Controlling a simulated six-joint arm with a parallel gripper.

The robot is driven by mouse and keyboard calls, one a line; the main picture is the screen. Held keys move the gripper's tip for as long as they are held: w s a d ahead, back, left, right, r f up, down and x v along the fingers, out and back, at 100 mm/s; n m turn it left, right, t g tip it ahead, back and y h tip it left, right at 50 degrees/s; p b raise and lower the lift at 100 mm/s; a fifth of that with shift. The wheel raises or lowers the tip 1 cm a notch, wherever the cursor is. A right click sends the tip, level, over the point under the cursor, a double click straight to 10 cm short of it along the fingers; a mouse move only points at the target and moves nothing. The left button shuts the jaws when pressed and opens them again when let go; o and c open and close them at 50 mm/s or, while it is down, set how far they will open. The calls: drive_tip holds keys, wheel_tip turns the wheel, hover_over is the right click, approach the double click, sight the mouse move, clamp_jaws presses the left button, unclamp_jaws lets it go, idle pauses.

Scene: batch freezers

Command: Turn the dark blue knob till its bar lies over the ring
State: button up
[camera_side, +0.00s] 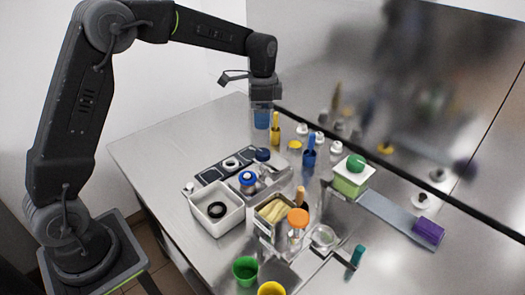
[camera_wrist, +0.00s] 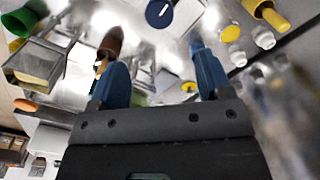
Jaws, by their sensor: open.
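The dark blue knob (camera_side: 262,155) sits at the right end of a dark panel (camera_side: 209,175) on the steel table. In the wrist view the knob (camera_wrist: 159,13) is at the top edge, partly cut off, with a short, slightly slanted white bar. A white ring (camera_side: 231,163) shows on the panel to the knob's left; I cannot tell whether it is the task's ring. I cannot make out a ring beside the knob in the wrist view. My gripper (camera_side: 262,121) is above the table behind the knob, apart from it. Its blue fingers (camera_wrist: 161,78) are open and empty.
A yellow bottle (camera_side: 275,130) and a blue bottle (camera_side: 309,153) stand to the right. The table's left part is clear.

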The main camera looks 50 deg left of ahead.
sight(263, 152)
wheel_tip(263, 152, down, 12)
drive_tip(key=shift+f, duration=0.25)
idle(0.3)
drive_tip(key=c, duration=0.9)
